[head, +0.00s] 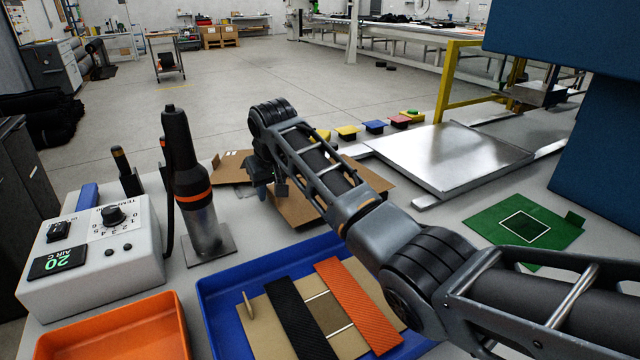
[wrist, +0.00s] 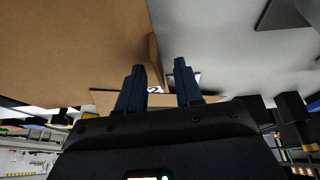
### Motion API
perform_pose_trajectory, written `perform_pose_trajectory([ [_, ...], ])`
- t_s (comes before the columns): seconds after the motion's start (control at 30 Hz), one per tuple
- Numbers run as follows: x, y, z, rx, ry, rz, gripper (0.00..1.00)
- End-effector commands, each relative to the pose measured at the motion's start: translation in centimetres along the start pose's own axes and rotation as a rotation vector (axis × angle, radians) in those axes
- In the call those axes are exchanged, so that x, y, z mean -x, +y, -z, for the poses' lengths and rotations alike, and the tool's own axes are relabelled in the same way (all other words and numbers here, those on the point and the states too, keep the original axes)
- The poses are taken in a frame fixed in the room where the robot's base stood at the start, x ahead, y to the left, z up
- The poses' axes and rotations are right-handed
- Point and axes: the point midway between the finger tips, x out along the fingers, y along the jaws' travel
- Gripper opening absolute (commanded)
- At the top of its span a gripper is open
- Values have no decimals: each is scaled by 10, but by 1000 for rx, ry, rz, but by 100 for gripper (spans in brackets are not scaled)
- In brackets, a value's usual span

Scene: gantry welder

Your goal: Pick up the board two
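A brown cardboard-like board (head: 300,208) lies on the grey bench under my arm, partly hidden by it. In the wrist view a large brown board face (wrist: 70,45) fills the upper left, with an upright brown tab (wrist: 154,52) at its edge. A small white label that looks like a "2" (wrist: 155,90) shows between the fingers. My gripper (wrist: 160,82) is open, its two dark blue fingers apart on either side of the tab's line. In the head view my gripper (head: 270,188) is low over the boards; its fingertips are unclear. Whether they touch the tab I cannot tell.
Another brown piece (head: 230,168) lies behind the gripper. A soldering-type hot-air tool (head: 185,170) stands upright at left by a white control box (head: 95,250). A blue tray (head: 220,310) holds a tan board with black and orange strips. A metal plate (head: 450,160) lies right.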

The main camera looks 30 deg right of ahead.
Motion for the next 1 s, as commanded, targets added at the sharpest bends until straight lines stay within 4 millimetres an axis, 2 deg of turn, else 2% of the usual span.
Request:
perform_pose_trajectory([
  [0.27,-2,0,0,0,1,1,33],
  [0.6,-1,0,0,0,1,1,1],
  [1.0,-1,0,0,0,2,1,0],
])
